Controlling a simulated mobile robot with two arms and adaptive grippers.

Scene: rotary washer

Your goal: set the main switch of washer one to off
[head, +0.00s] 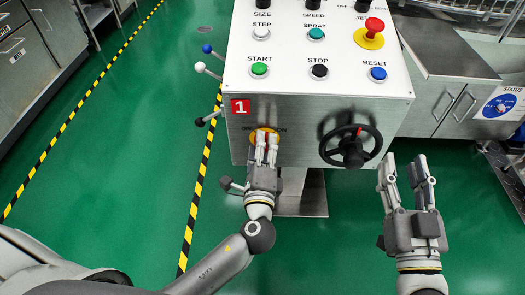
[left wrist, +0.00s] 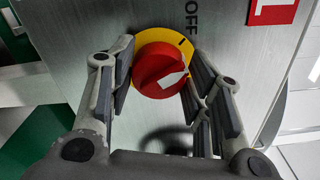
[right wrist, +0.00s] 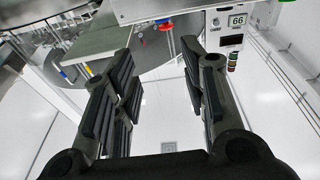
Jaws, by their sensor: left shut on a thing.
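In the left wrist view the printed word OFF stands beside the disc, near a black tick. A pale mark on the knob's face lies away from that tick. My left gripper (head: 266,138) has its fingers on both sides of the knob and is shut on it, covering much of it in the head view. My right gripper (head: 405,167) is open and empty, right of the box.
A black handwheel (head: 351,146) sits right of the switch on the same front. Buttons and a red emergency knob (head: 373,27) are on top. Ball-ended levers (head: 206,70) stick out on the left side. A steel cabinet (head: 450,95) stands at right; green floor is open at left.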

